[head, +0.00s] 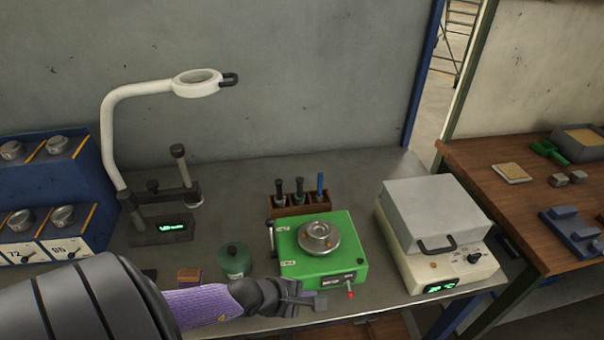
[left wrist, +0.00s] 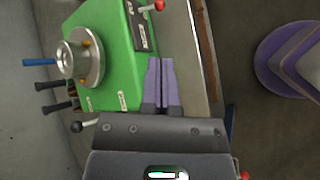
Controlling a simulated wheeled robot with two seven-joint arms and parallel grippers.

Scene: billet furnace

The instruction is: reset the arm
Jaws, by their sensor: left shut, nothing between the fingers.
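My left gripper (head: 318,302) reaches in from the lower left in the head view, low over the front edge of the bench and just in front of the green machine (head: 345,268). In the left wrist view its two purple fingers (left wrist: 160,84) lie together, shut and empty, beside the green machine (left wrist: 106,90). A round metal part (head: 319,237) sits on top of the green machine. A red-tipped lever (head: 350,294) sticks out at its front, close to the gripper.
A white box furnace (head: 435,218) stands to the right. A green canister (head: 234,260), a tool rack (head: 302,204) and a magnifier lamp (head: 196,84) stand on the bench. A blue rack (head: 70,195) is at left. A wooden table (head: 500,215) is at right.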

